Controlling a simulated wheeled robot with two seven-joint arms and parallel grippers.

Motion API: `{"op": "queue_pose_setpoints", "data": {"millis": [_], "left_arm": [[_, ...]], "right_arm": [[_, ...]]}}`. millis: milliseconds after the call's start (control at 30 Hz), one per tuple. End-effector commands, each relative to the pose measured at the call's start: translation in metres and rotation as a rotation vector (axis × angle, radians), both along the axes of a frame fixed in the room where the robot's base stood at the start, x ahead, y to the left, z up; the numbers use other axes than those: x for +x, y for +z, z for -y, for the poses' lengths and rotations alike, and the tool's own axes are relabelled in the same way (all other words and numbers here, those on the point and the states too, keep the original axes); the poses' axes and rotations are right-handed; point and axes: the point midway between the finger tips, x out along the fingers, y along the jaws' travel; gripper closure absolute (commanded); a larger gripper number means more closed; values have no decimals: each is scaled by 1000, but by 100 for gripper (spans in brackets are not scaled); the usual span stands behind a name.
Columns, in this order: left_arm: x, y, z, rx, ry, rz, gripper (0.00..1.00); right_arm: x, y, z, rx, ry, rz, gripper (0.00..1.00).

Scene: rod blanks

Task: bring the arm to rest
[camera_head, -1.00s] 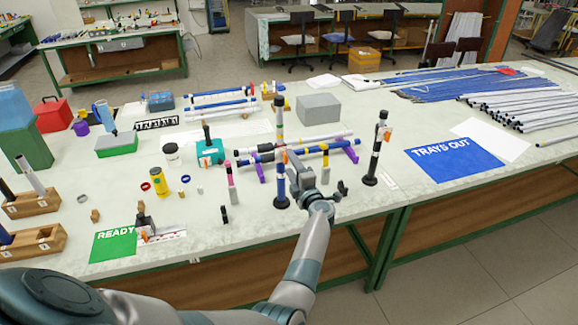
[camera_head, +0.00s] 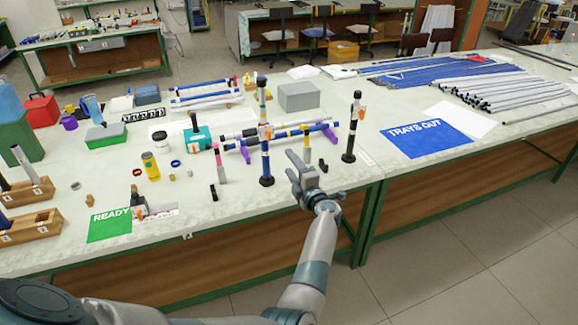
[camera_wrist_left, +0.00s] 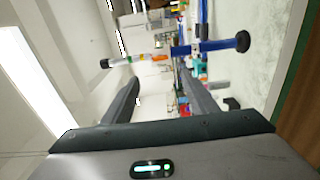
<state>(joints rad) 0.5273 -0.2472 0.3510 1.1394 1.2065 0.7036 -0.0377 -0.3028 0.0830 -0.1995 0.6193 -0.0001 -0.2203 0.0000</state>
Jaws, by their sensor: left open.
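My left gripper (camera_head: 298,160) is open and empty at the front edge of the table, right of a post stand. The stand (camera_head: 266,165) is upright, with a blue lower post, a black base, an orange clip and a banded rod above. In the left wrist view the same stand (camera_wrist_left: 218,45) lies across the picture beyond my open fingers (camera_wrist_left: 160,95), with a gap to it. My right gripper is not in view.
A second dark stand (camera_head: 348,150) with an orange clip is right of my gripper. Small pink-and-black posts (camera_head: 219,165) stand to the left. A rack with blue and white rods (camera_head: 280,138) lies behind. The blue TRAYS OUT mat (camera_head: 427,139) is at right; the floor in front is clear.

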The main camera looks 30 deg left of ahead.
Motion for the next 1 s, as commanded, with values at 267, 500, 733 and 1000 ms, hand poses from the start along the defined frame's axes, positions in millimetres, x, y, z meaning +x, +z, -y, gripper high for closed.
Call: {"op": "queue_pose_setpoints", "data": {"millis": [267, 500, 733, 1000], "left_arm": [[0, 0, 0, 0, 0, 0, 47], [0, -1, 0, 1, -1, -1, 47], [-3, -37, 12, 76, -69, -71, 47], [-24, -162, 58, 307, -319, -317, 47]], "right_arm": [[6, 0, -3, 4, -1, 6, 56], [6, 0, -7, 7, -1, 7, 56], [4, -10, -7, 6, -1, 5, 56], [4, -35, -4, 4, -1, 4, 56]]}}
